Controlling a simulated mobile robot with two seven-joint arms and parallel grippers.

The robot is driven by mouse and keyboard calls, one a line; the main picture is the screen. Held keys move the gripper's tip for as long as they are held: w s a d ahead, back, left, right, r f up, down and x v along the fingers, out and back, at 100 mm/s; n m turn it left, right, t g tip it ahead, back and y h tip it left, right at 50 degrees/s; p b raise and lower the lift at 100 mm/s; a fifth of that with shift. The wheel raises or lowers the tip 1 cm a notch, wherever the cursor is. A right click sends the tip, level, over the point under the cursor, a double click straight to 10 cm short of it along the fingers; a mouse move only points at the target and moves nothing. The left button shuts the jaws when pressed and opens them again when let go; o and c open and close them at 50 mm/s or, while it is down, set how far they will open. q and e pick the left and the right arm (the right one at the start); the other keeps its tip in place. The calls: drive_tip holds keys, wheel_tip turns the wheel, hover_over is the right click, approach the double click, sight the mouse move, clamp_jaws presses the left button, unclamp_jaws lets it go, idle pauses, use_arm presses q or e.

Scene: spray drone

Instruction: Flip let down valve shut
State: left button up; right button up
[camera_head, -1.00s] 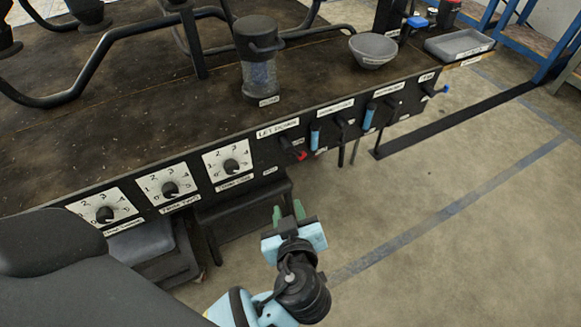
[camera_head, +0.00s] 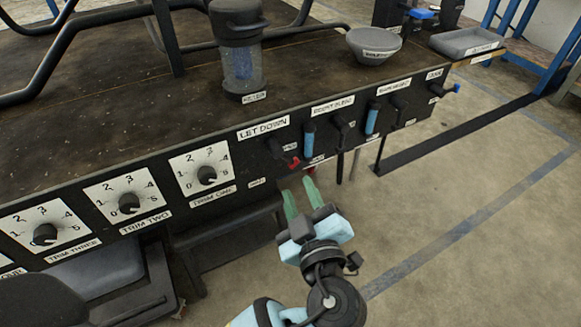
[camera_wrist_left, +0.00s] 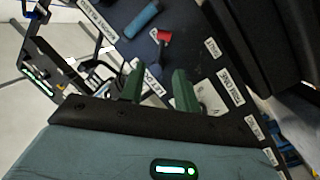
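The let down valve (camera_head: 281,152) is a black lever with a red tip on the front panel, under the "LET DOWN" label. Its tip points down and to the right in the head view. The red-tipped valve (camera_wrist_left: 163,40) also shows in the left wrist view, beyond the fingers. My left gripper (camera_head: 298,187) has two green fingers with a gap between them. It is open and empty, just below the valve and apart from it. The fingers (camera_wrist_left: 157,74) also show in the left wrist view. My right gripper is not in view.
Blue-handled levers (camera_head: 308,140) and black levers sit to the right along the panel. Trim dials (camera_head: 206,174) are to the left. A clear cylinder (camera_head: 239,62) and a grey bowl (camera_head: 374,45) stand on top. The floor at the right front is open.

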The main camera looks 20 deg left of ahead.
sight(288, 161)
use_arm(q)
drive_tip(key=b+x, duration=0.1)
drive_tip(key=x, duration=0.5)
drive_tip(key=shift+w+a, duration=0.25)
drive_tip(key=shift+w, duration=0.05)
drive_tip(key=shift+w+a, duration=0.2)
drive_tip(key=shift+w, duration=0.05)
drive_tip(key=shift+c, duration=0.2)
clamp_jaws()
